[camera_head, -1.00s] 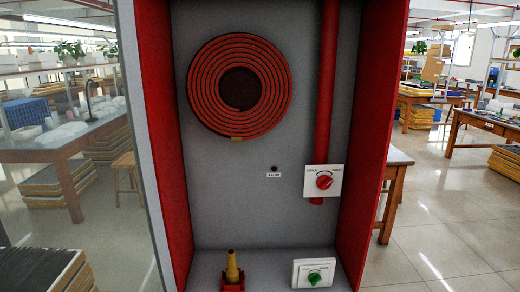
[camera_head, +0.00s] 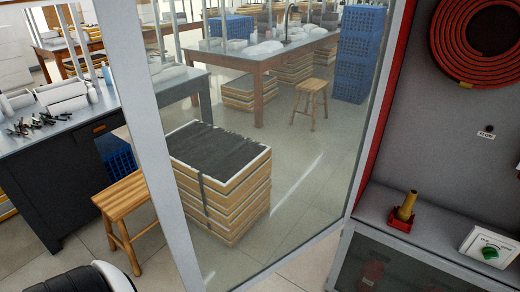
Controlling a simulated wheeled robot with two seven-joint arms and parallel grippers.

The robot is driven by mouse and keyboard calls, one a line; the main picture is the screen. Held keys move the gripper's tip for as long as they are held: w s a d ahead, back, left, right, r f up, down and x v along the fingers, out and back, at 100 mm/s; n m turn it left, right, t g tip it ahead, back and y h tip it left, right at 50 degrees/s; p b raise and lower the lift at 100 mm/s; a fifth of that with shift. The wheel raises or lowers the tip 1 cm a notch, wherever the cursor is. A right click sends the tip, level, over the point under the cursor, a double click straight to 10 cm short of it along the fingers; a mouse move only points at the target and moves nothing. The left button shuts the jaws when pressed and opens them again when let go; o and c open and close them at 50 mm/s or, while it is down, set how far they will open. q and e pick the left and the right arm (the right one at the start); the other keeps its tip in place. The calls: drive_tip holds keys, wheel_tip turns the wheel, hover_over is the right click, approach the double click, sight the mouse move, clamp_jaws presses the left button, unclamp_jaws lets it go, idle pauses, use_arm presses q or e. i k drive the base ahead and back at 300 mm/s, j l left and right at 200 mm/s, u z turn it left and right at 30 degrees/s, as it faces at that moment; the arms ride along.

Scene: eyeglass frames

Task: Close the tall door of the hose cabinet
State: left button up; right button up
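The tall door (camera_head: 168,190) of the hose cabinet stands open to the left of the cabinet. It has a pale grey frame around a clear glass pane, and the workshop shows through it. The red-sided cabinet (camera_head: 377,130) is at the right, with its inside exposed. In it are a coiled red hose (camera_head: 490,40), a yellow nozzle in a red holder (camera_head: 404,212) and a white box with a green knob (camera_head: 488,247). Neither gripper can be made out in the view. A white and black rounded part at the bottom left may be my own arm.
A lower glazed compartment (camera_head: 400,265) sits under the cabinet's shelf. A wooden stool (camera_head: 125,215) and a dark bench (camera_head: 60,160) stand left of the door. Stacked boards (camera_head: 225,185) show through the glass. Some bare floor lies near the stool.

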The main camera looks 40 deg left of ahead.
sight(119, 22)
drive_tip(key=k+j+z, duration=0.15)
drive_tip(key=j, duration=0.3)
drive_tip(key=k+j+z, duration=0.15)
drive_tip(key=j, duration=0.3)
drive_tip(key=k+j+z, duration=0.15)
drive_tip(key=k+j, duration=0.2)
drive_tip(key=i+j+z, duration=0.1)
drive_tip(key=j, duration=0.4)
drive_tip(key=i+j+z, duration=0.15)
drive_tip(key=j, duration=0.4)
drive_tip(key=i+j+z, duration=0.1)
drive_tip(key=j, duration=0.4)
drive_tip(key=k, duration=0.3)
drive_tip(key=j+z, duration=0.2)
drive_tip(key=k+l, duration=0.05)
